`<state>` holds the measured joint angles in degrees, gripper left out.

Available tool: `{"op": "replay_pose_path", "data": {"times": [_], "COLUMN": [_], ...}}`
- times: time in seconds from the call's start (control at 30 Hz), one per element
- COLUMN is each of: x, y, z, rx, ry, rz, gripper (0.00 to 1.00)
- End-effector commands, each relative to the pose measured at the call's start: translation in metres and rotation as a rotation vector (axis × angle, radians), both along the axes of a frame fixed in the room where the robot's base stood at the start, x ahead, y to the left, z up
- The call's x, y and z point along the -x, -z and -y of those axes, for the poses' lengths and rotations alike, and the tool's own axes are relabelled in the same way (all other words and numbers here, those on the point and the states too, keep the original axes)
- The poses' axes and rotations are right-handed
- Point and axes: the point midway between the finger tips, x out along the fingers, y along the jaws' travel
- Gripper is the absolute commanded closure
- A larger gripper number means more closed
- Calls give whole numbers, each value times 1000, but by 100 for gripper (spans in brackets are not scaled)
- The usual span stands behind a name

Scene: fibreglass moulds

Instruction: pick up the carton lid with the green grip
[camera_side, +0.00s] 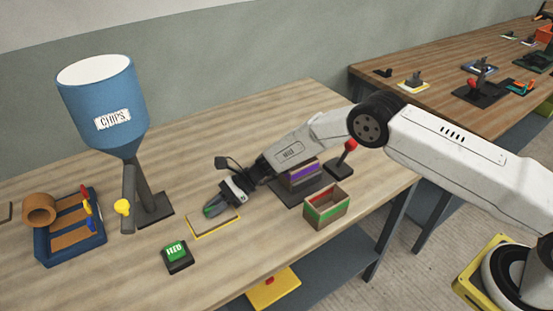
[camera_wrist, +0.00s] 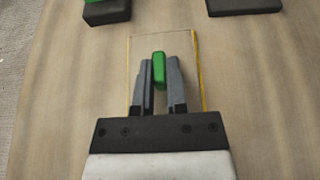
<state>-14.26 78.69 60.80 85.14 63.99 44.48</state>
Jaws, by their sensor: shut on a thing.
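The carton lid (camera_side: 226,224) is a thin, flat, wood-coloured panel with yellow along its edge, at the middle of the near table. In the wrist view the lid (camera_wrist: 184,45) spreads beyond and beside my fingers. Its green grip (camera_wrist: 159,72) stands upright between the two grey fingers. My gripper (camera_wrist: 160,64) is shut on the green grip. In the side view my gripper (camera_side: 210,211) points down and left at the lid, and its fingers mostly hide the grip. The lid looks level and at or very close to the tabletop; I cannot tell if there is a gap.
A green button box (camera_side: 177,254) sits in front of the lid. A blue chips hopper (camera_side: 100,100) stands behind left, beside a blue tray (camera_side: 50,252). Right of my gripper are a purple-banded carton (camera_side: 300,176), an open red-and-green carton (camera_side: 327,212) and a red-knobbed lever (camera_side: 347,158).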

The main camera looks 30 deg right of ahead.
Motion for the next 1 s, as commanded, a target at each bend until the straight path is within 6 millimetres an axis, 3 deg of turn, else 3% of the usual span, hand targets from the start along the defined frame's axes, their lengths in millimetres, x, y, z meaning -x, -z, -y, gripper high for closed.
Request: {"op": "replay_pose_path", "data": {"times": [0.47,0.77,1.0], "x": [0,0,16], "y": [-7,-34,-52], "z": [0,0,7], "rx": [0,0,-1], "ry": [0,1,1], "rz": [1,1,-1], "gripper": [100,100,100]}}
